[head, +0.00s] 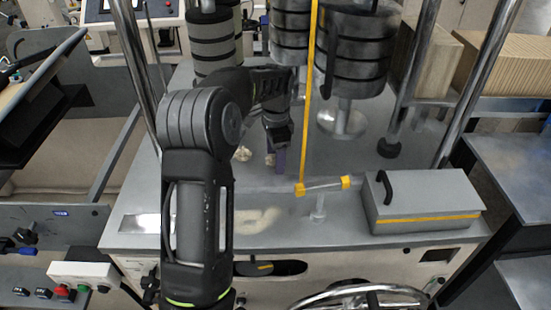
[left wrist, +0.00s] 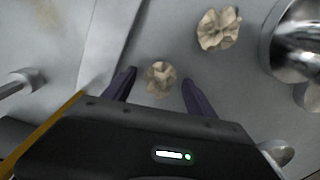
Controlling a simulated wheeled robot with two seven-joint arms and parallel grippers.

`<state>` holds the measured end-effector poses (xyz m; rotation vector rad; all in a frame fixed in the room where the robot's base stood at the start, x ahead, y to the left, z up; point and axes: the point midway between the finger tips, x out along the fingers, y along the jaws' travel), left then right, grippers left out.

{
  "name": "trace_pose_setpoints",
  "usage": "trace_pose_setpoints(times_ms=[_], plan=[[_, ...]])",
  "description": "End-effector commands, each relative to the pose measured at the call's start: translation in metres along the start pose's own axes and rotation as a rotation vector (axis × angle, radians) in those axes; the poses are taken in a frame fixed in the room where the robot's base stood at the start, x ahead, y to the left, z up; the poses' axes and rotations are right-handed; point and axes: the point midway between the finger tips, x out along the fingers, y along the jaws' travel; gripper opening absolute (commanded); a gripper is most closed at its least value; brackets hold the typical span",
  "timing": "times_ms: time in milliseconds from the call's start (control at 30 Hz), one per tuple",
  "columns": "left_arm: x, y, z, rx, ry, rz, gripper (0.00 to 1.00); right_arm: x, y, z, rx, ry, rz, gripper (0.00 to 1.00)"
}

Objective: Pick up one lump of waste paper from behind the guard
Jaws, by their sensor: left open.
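Two crumpled beige lumps of waste paper lie on the grey machine deck. In the left wrist view one lump (left wrist: 160,78) sits between the fingertips of my left gripper (left wrist: 158,80), which is open with a finger on each side. The other lump (left wrist: 218,29) lies apart, beyond it to the upper right. In the head view a pale lump (head: 242,153) shows left of my left gripper (head: 275,160), which points down to the deck; a bit of paper shows beside its finger. The guard, seemingly clear, has a yellow edge strip (head: 308,95). My right gripper is out of view.
Dark ringed rolls (head: 352,60) stand on a post at the back. Chrome posts (head: 405,75) rise at the right. A grey box with a black handle (head: 422,200) sits on the right of the deck. A handwheel (head: 360,300) is at the front.

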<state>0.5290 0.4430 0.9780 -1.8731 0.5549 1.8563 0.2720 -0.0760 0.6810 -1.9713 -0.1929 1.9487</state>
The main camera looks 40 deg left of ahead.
Motion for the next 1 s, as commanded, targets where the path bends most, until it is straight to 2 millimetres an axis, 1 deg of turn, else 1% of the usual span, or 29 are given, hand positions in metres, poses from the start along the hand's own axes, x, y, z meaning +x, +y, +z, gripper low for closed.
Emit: trace_pose_setpoints(times_ms=[567,1000], plan=[[0.0006,-0.0002,0.0000,0.000,0.000,0.000,0.66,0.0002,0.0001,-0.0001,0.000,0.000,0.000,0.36],[0.0005,-0.0002,0.0000,0.000,0.000,0.000,0.30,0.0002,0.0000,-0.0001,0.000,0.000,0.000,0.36]])
